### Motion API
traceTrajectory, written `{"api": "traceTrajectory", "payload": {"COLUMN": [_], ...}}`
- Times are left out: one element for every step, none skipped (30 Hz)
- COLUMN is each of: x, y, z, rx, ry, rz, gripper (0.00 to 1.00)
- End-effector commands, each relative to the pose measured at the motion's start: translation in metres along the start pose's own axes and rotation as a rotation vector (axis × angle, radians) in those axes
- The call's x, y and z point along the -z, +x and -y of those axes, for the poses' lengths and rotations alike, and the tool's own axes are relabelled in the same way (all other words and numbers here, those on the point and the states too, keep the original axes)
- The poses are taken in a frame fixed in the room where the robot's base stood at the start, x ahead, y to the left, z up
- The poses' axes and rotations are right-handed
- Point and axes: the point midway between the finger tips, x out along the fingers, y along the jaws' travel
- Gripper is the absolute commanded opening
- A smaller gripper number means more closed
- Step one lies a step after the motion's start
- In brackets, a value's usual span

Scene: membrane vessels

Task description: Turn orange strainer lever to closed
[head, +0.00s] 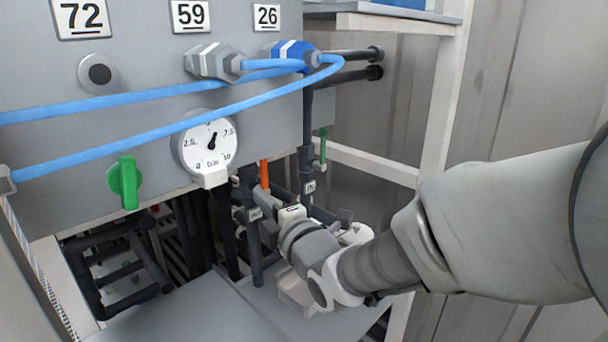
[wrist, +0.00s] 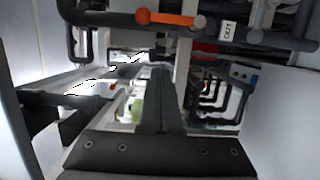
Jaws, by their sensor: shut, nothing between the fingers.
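The orange strainer lever (head: 264,174) shows in the head view as a short upright orange piece below the panel, to the right of the gauge. In the wrist view the orange lever (wrist: 165,18) lies across the top of the picture, with a rounded end at its left and a pale pivot at its right. My gripper (wrist: 158,75) is shut and empty, below the lever in the wrist picture. In the head view my gripper (head: 262,198) is close to the lever's lower part, among dark pipes. I cannot tell whether it touches the lever.
A grey panel carries a round gauge (head: 207,146), a green knob (head: 124,182) and blue hoses (head: 160,137). A green-handled valve (head: 323,146) hangs on a pipe to the right. Dark pipes (head: 112,275) crowd the space below. A white frame post (head: 437,100) stands at right.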

Motion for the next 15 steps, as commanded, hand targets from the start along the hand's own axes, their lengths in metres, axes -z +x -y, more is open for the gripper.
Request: {"api": "traceTrajectory", "payload": {"x": [0.0,0.001,0.001,0.001,0.001,0.001,0.001,0.0,0.0,0.0,0.0,0.0,0.0,0.0,0.0], "y": [0.007,0.011,0.017,0.022,0.027,0.034,0.038,0.043,0.05,0.055,0.06,0.067,0.072,0.077,0.084], "z": [0.001,0.0,0.001,0.0,0.0,0.0,0.0,0.001,0.0,0.0,0.0,0.0,0.0,0.0,0.0], "rx": [0.001,0.001,0.002,0.002,0.002,0.002,0.003,0.003,0.003,0.003,0.003,0.002,0.002,0.002,0.002], "ry": [0.002,0.002,0.003,0.004,0.003,0.004,0.004,0.004,0.004,0.005,0.004,0.005,0.005,0.004,0.004], "rz": [-0.001,-0.002,-0.002,-0.002,-0.001,-0.001,-0.001,-0.001,-0.001,0.0,0.0,0.0,-0.001,-0.001,0.0], "gripper": [0.0,0.0,0.0,0.0,0.0,0.0,0.0,0.0,0.0,0.0,0.0,0.0,0.0,0.0,0.0]}}
